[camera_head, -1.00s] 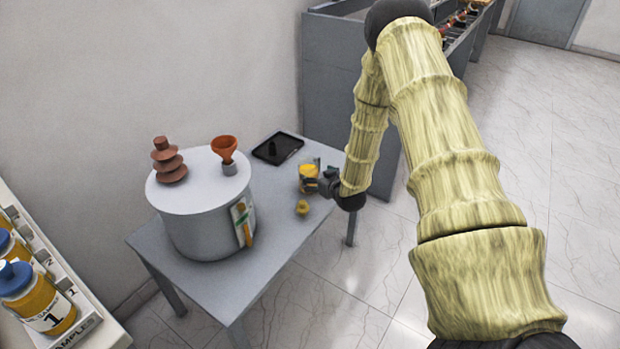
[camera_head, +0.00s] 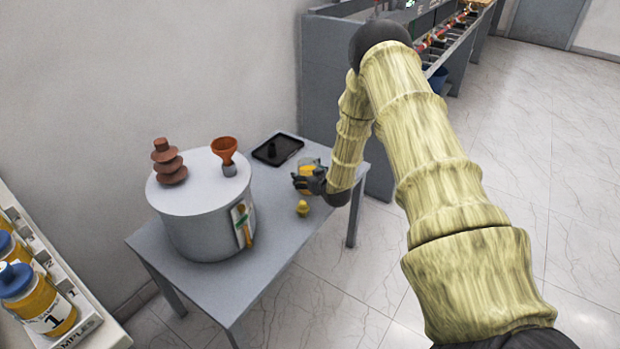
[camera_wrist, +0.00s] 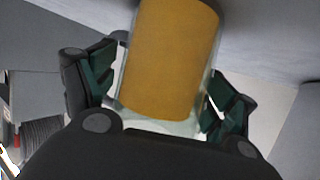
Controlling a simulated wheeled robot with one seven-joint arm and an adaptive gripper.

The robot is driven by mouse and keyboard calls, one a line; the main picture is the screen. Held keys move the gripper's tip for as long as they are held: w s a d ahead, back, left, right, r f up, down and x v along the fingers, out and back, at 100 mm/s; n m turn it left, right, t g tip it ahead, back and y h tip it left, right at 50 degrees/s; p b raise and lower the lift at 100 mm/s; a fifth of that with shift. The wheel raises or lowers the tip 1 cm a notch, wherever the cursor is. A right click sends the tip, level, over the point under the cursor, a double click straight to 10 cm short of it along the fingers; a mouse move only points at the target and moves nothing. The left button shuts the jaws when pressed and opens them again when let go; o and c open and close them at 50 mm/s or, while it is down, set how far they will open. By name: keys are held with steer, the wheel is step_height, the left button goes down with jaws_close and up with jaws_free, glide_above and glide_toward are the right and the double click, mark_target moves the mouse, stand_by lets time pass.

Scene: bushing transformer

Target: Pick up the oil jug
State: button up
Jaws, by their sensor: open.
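The oil jug (camera_head: 306,166) is a clear container with amber oil. It stands on the grey table near its right side and is partly hidden by my gripper in the head view. In the wrist view the jug (camera_wrist: 168,60) fills the upper middle. My gripper (camera_head: 304,182) is at the jug from the right. In the wrist view my gripper (camera_wrist: 160,95) is open, with one dark green finger on each side of the jug. The left finger is near the jug's side; I cannot tell whether either finger touches it.
A small yellow object (camera_head: 303,208) stands on the table in front of the jug. A black tray (camera_head: 268,152) lies behind. The grey tank (camera_head: 195,225) carries a brown bushing (camera_head: 168,165) and an orange funnel (camera_head: 224,150). Sample bottles (camera_head: 38,300) stand at the lower left.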

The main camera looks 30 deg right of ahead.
steer(key=c, duration=1.2)
steer(key=shift+c, duration=0.9)
steer(key=shift+r, duration=0.15)
